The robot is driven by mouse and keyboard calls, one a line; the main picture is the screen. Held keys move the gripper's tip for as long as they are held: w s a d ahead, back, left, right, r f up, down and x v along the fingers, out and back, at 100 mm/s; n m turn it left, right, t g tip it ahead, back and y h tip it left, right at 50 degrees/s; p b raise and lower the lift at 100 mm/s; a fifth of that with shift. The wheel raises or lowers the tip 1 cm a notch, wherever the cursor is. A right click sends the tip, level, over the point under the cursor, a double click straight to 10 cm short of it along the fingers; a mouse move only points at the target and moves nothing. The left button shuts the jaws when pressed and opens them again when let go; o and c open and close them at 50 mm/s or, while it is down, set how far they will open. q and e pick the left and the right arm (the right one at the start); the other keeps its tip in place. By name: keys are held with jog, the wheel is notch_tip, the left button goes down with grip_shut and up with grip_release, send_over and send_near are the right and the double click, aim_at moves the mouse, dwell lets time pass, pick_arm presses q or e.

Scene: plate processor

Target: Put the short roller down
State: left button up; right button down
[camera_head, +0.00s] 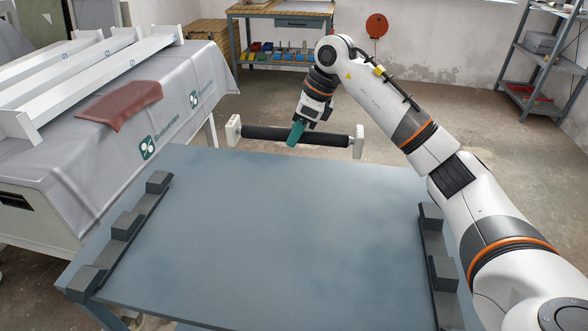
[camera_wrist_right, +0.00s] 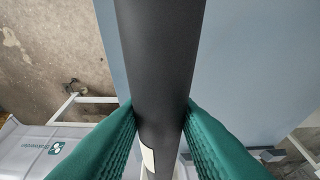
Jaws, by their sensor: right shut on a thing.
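The short roller is a black cylinder (camera_head: 325,139) with white end blocks. In the head view it lies roughly level above the far edge of the blue-grey table (camera_head: 270,220). My right gripper (camera_head: 296,133), with green fingers, is shut on the roller left of its middle. In the right wrist view the roller (camera_wrist_right: 160,60) runs from the top edge down between the two green fingers (camera_wrist_right: 160,118), which press on its sides. A white label shows on it there. My left gripper is not in view.
Dark notched supports stand along the table's left (camera_head: 124,226) and right (camera_head: 436,262) edges. The tabletop between them is bare. A covered machine (camera_head: 180,100) with white rails and a red cloth (camera_head: 122,104) stands at left. A workbench (camera_head: 280,20) and shelves (camera_head: 540,60) stand behind.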

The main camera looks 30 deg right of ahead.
aim_at(314, 132)
notch_tip(314, 132, down, 5)
jog(key=shift+s+r, duration=0.15)
jog(key=shift+r, duration=0.05)
jog(key=shift+f, duration=2.25)
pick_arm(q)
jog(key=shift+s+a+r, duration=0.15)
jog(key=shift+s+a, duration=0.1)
pick_arm(e)
jog(key=c, duration=1.1)
grip_release()
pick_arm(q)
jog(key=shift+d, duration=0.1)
pick_arm(e)
jog(key=v, duration=1.2)
